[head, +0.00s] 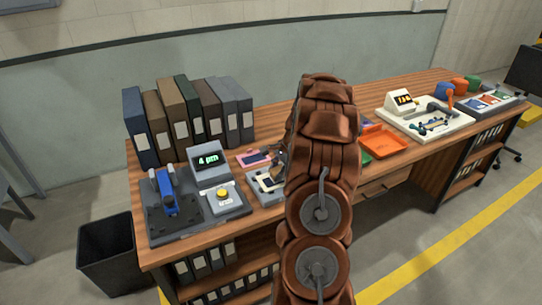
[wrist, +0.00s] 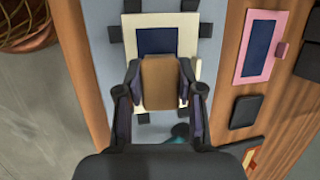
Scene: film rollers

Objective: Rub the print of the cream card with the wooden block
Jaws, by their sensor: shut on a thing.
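The cream card (wrist: 188,22) with a dark blue print (wrist: 156,40) lies on a grey-blue plate (wrist: 93,60) with black tabs around its edges. My gripper (wrist: 160,78) is shut on the tan wooden block (wrist: 160,92), one finger on each side. The block is over the near part of the card and hides the print's lower edge. I cannot tell whether the block touches the card. In the head view, the cream card (head: 267,182) shows partly, and my brown arm hides much of the area around my gripper (head: 279,163).
A pink card (wrist: 238,70) with a dark blue print lies right of the plate, beside black pads (wrist: 246,111). In the head view, a grey device (head: 222,196) with a green display stands left, binders (head: 188,118) behind, an orange tray (head: 384,141) right. A basket (wrist: 22,30) is below.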

